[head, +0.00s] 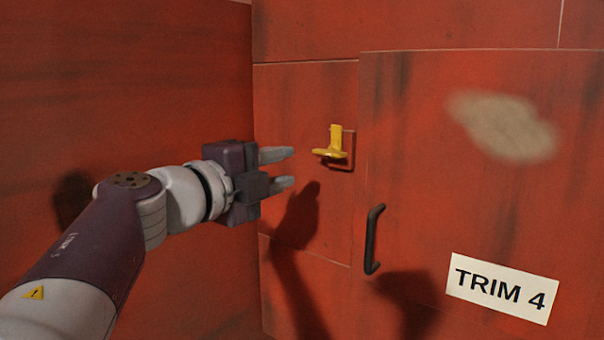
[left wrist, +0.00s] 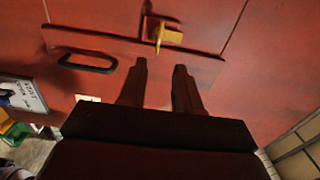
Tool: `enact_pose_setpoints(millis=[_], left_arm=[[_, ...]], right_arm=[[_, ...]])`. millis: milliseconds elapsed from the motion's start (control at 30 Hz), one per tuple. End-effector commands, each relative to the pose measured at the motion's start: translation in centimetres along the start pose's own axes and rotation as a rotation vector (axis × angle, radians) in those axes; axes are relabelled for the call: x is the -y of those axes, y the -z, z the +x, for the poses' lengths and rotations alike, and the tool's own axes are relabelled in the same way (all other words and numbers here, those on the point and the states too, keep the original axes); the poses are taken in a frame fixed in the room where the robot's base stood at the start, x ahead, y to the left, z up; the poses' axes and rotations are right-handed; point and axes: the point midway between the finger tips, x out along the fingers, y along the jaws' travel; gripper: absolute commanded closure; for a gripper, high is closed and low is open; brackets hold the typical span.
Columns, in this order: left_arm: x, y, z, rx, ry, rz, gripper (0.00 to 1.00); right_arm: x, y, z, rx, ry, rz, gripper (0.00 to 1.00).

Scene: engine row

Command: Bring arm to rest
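My left gripper (head: 285,168) reaches in from the left and points at the red wall. Its two grey fingers are apart with nothing between them. A yellow handle (head: 331,150) sits on a small red mount on the wall, just right of the fingertips and apart from them in the head view. In the left wrist view the yellow handle (left wrist: 166,35) shows beyond the open fingers (left wrist: 160,68), also with a gap. My right gripper shows in neither view.
A black door handle (head: 373,239) is on the red panel (head: 450,200), beside a white "TRIM 4" label (head: 502,288). A red side wall (head: 120,80) stands close on the left. In the left wrist view, a green object (left wrist: 14,133) shows at the lower left.

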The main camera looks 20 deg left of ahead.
Motion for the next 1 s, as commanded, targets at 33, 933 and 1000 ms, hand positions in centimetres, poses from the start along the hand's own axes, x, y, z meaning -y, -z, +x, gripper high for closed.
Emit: enact_pose_setpoints(millis=[33, 933, 1000], left_arm=[[-0.3, -0.1, -0.5, 0.003, 0.0, 0.001, 0.67], [-20.5, -13.2, -1.9, 0.726, 0.023, -0.87, 0.67], [-27.9, -12.6, -2.7, 0.852, -0.087, -1.034, 0.67]], right_arm=[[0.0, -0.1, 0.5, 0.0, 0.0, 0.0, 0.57], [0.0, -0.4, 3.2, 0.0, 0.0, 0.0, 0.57], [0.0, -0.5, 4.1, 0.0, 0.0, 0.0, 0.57]])
